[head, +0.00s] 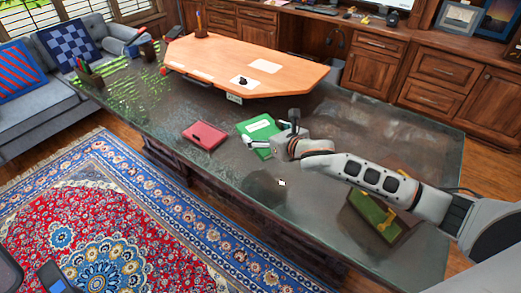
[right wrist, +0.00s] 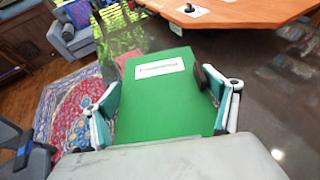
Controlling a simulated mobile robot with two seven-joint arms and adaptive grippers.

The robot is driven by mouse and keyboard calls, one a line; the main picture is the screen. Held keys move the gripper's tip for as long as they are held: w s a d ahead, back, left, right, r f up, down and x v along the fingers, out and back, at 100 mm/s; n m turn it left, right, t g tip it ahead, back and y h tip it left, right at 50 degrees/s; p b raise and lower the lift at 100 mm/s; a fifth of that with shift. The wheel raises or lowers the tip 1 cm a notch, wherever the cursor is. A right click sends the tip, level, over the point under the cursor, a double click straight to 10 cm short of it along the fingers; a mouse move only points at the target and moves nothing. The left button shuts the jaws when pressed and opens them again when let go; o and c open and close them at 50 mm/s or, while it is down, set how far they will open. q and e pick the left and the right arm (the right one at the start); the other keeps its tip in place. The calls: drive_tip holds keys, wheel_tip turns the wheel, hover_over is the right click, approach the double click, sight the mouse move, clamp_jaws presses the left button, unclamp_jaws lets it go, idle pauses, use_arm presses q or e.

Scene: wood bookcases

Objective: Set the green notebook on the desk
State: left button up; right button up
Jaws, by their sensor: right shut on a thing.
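The green notebook (head: 262,128), with a white label on its cover, is over the middle of the dark, glossy desk (head: 215,170). My right gripper (head: 272,146) is shut on it. In the right wrist view the green notebook (right wrist: 165,105) lies between the two fingers (right wrist: 163,112), cover facing the camera. It looks close to the desk top, but I cannot tell whether it touches. My left gripper is not clearly visible.
A red notebook (head: 205,135) lies left of the green one. A raised orange wooden top (head: 215,55) stands behind. A green and gold object (head: 372,213) is under my right forearm. A pen holder (head: 90,77) stands at the far left. Bare desk lies in front.

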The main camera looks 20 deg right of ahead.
hover_over(264, 166)
wheel_tip(264, 166, down, 10)
drive_tip(key=shift+w+r, duration=0.1)
drive_tip(key=shift+r, duration=0.1)
drive_tip(key=shift+f, duration=1.95)
drive_tip(key=shift+f, duration=0.15)
drive_tip(key=o, duration=1.3)
drive_tip(key=shift+s+d, duration=0.1)
drive_tip(key=shift+s, duration=0.1)
drive_tip(key=v, duration=1.2)
drive_tip(key=shift+w, duration=0.1)
